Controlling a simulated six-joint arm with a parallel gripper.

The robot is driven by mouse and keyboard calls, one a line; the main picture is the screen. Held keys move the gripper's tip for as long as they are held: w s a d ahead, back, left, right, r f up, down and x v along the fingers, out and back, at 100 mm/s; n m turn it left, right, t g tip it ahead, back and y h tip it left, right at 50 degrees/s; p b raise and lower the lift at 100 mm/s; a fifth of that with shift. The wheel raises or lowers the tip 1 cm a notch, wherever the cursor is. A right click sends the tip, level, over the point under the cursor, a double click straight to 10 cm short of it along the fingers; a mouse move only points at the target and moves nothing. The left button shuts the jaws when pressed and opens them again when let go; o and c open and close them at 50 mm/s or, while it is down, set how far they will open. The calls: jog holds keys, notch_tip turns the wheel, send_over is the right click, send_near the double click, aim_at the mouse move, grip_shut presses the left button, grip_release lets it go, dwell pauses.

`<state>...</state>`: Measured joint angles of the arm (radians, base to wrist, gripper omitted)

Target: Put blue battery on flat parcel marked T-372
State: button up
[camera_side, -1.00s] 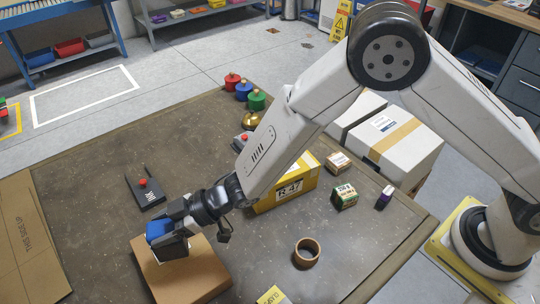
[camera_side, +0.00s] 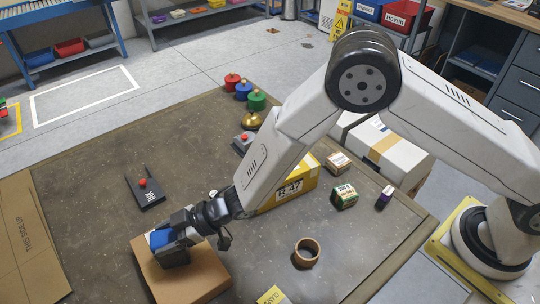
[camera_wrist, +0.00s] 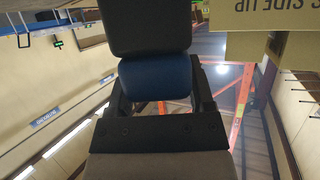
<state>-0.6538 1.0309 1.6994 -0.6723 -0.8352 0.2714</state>
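The blue battery (camera_side: 161,239), blue with a black part, is at my gripper (camera_side: 172,246) in the side view. In the wrist view the battery (camera_wrist: 156,78) sits between the two fingers of my gripper (camera_wrist: 160,92), which looks shut on it. The battery is over the flat brown cardboard parcel (camera_side: 196,278). I cannot tell whether it touches the parcel's top. My gripper hides part of both. No T-372 marking is readable on the parcel from here.
Right of the parcel stand a brown ring (camera_side: 307,252) and a yellow R-47 box (camera_side: 292,190). A dark stand with a red knob (camera_side: 143,183) lies behind it. A green box (camera_side: 344,196) is farther right. The table between them is clear.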

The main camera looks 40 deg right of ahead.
jog(key=o, duration=0.4)
jog(key=shift+c, duration=0.2)
jog(key=shift+r, duration=0.1)
jog(key=shift+r, duration=0.15)
jog(key=v, duration=1.2)
jog(key=shift+w+d, duration=0.1)
